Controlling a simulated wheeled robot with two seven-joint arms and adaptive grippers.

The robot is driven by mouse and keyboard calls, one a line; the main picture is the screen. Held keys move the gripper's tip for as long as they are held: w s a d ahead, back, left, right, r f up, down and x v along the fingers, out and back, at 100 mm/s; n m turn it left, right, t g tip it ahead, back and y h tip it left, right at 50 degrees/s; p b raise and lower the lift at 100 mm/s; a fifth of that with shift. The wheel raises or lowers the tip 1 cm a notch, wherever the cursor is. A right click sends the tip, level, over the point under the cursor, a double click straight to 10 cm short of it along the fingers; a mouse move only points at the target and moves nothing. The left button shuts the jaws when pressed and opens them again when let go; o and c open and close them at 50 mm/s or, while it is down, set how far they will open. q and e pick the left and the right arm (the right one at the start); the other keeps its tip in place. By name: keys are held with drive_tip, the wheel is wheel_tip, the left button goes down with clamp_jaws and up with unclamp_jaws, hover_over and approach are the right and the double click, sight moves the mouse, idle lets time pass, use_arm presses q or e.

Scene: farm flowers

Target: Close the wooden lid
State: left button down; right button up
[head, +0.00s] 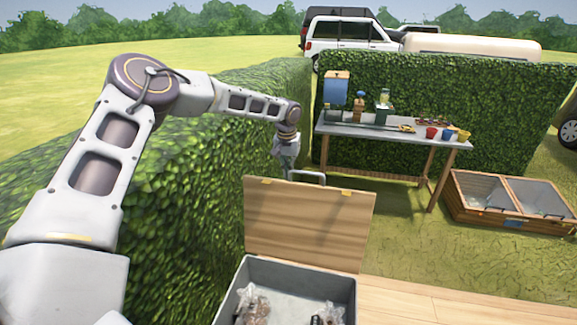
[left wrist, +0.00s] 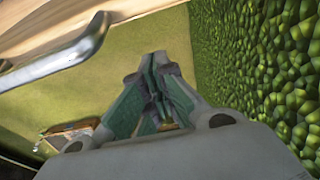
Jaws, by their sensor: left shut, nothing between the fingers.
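The wooden lid (head: 305,222) stands open and upright at the back of a grey box (head: 300,268) in the head view. A metal handle (head: 307,177) shows at the lid's top edge. In the left wrist view the handle (left wrist: 70,50) and the lid's wooden edge (left wrist: 120,12) are at the upper left. My left gripper (head: 291,175) is behind the lid's top edge, left of the handle, partly hidden by the lid. In the left wrist view its fingers (left wrist: 158,58) are closed with nothing between them, apart from the handle. My right gripper is not in view.
The box holds plastic-wrapped items (head: 252,305). A hedge (head: 190,190) runs close along the left, beside my left arm. A table (head: 392,132) with pots and tools stands behind. A wooden cold frame (head: 510,208) is on the grass at right. Wooden planks (head: 430,303) lie right of the box.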

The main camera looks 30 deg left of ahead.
use_arm(q)
drive_tip(key=shift+s+d+r+p, duration=0.15)
drive_tip(key=shift+s+p, duration=0.05)
drive_tip(key=shift+s, duration=0.35)
drive_tip(key=shift+s+d+r+p, duration=0.1)
drive_tip(key=shift+s+p, duration=0.15)
drive_tip(key=shift+s, duration=0.3)
drive_tip(key=shift+s+d+r+p, duration=0.15)
drive_tip(key=shift+s+p, duration=0.05)
drive_tip(key=shift+s, duration=0.35)
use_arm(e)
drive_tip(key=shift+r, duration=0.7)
use_arm(q)
drive_tip(key=shift+s+a, duration=0.1)
drive_tip(key=shift+a, duration=0.15)
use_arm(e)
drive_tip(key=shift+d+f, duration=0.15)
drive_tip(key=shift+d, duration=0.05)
